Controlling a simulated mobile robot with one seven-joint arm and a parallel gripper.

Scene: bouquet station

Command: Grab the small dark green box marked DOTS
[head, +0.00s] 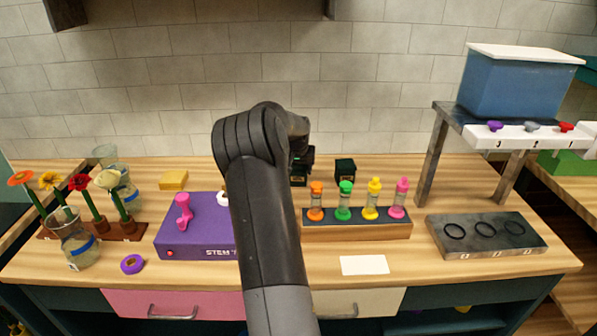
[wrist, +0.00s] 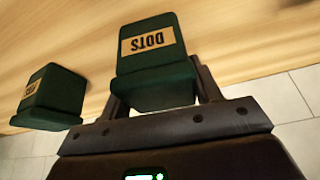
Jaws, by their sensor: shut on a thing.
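The small dark green box marked DOTS (wrist: 150,62) sits between the two fingers of my gripper (wrist: 158,92) in the wrist view. Its tan label reads upside down there. My gripper is shut on it. In the head view my gripper (head: 303,158) is at the back middle of the table, mostly hidden behind my arm. The DOTS box (head: 298,180) shows there only in part, and I cannot tell whether it touches the table.
A second dark green box (head: 345,168) stands close by on the right, also in the wrist view (wrist: 52,95). A wooden rack (head: 357,228) with several coloured-topped vials stands in front. A purple station (head: 190,235) is at left, a tiled wall (head: 380,95) behind.

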